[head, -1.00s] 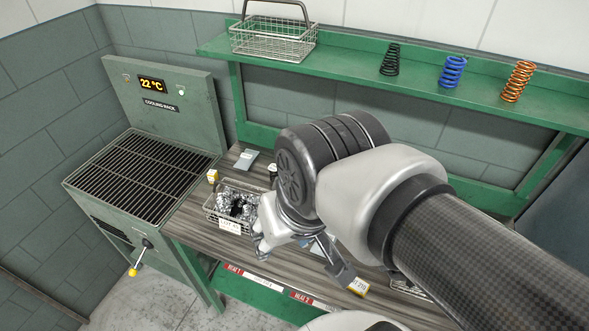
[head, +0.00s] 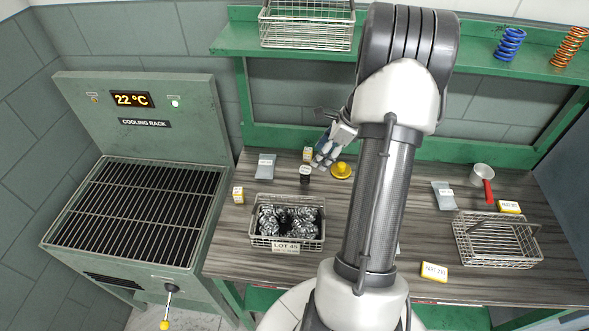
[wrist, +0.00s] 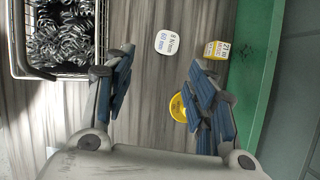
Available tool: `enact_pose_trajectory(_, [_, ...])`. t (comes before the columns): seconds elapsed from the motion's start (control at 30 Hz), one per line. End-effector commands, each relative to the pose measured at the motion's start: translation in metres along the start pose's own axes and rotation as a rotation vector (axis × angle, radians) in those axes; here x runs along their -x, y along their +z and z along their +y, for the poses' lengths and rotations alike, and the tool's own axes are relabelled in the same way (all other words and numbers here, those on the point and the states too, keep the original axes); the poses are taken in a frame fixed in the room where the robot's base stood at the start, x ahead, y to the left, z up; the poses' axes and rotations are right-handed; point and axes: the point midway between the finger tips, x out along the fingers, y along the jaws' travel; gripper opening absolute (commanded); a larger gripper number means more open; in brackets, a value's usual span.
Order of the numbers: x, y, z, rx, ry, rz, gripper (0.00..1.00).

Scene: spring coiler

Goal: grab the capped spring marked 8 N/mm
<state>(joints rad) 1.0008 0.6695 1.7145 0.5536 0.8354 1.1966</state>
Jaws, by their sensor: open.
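A yellow round piece (wrist: 178,108) is partly hidden by the right finger. A small yellow-and-white block (wrist: 216,50), apparently marked 21, sits right of the cap.
A wire basket (head: 258,238) of coiled springs, tagged LOT 45, stands in front. A grey packet (head: 265,166) lies left. Right of my arm are an empty wire basket (head: 497,262) and a red-handled pan (head: 482,177). A green shelf (head: 240,45) overhangs the back. The cooling rack (head: 140,210) reads 22 °C.

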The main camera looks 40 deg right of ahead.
Motion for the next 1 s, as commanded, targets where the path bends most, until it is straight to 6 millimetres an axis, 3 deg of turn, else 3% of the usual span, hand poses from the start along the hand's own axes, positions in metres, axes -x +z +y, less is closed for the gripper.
enact_pose_trajectory(0.1, [-0.013,-0.010,-0.007,-0.027,-0.014,0.007,0.51])
enact_pose_trajectory(0.4, [-0.062,-0.010,-0.007,-0.024,-0.012,0.007,0.51])
enact_pose_trajectory(0.67, [-0.082,-0.009,-0.007,-0.022,-0.013,0.008,0.51])
enact_pose_trajectory(0.9, [-0.119,-0.008,-0.008,-0.021,-0.011,0.008,0.51])
enact_pose_trajectory(1.0, [-0.124,-0.008,-0.008,-0.021,-0.013,0.008,0.51])
